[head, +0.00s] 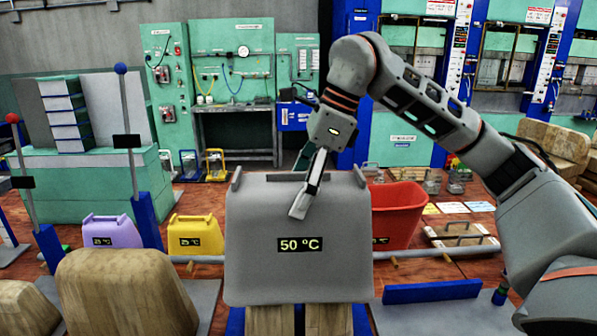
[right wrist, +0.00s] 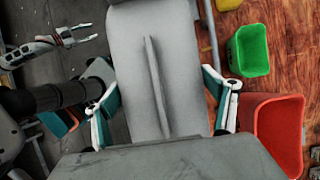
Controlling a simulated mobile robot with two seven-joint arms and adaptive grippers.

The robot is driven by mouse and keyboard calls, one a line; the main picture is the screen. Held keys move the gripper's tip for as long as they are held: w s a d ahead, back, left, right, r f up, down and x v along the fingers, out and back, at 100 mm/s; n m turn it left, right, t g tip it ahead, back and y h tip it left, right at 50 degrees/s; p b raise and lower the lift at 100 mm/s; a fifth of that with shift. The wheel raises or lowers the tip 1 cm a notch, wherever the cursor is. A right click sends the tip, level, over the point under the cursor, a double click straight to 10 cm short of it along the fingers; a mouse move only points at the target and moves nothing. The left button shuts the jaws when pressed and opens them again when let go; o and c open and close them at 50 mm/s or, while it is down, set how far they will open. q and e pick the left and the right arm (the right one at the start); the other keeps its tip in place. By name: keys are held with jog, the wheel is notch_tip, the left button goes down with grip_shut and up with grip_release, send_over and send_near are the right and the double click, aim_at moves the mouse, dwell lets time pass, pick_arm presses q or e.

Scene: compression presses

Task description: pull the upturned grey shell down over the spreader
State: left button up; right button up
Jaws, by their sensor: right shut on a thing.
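The grey shell (head: 262,205), labelled 50 °C, stands in the centre foreground over wooden blocks (head: 272,320). It has raised ridges along its top edge. My right gripper (head: 303,205) reaches down onto its top from the upper right. In the right wrist view the grey shell (right wrist: 165,35) runs between the two fingers of my right gripper (right wrist: 164,125), which is shut on it. My left gripper (right wrist: 72,38) shows small at the upper left of that view, open and empty, apart from the shell. I cannot make out the spreader; the shell may hide it.
A red bin (head: 400,210) stands right behind the shell. Purple (head: 108,232) and yellow (head: 196,236) 25 °C shells stand to the left. A green bin (right wrist: 248,50) shows in the wrist view.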

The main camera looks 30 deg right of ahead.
pick_arm(q)
jog(key=shift+w+d+f+h+b, duration=0.25)
jog(key=shift+d+f+b, duration=0.3)
jog(key=shift+b, duration=0.65)
jog(key=shift+w+d+f+h+b, duration=0.15)
jog(key=shift+w+d+f+b, duration=0.35)
jog(key=shift+b, duration=0.7)
pick_arm(e)
notch_tip(320, 180, down, 14)
pick_arm(q)
jog(key=shift+d+r, duration=0.1)
jog(key=shift+r, duration=0.15)
pick_arm(e)
jog(key=shift+f, duration=0.1)
pick_arm(q)
jog(key=shift+s+f, duration=0.15)
jog(key=shift+f, duration=0.25)
pick_arm(e)
jog(key=shift+f, duration=0.5)
jog(key=o, duration=1.7)
jog(key=shift+r, duration=0.1)
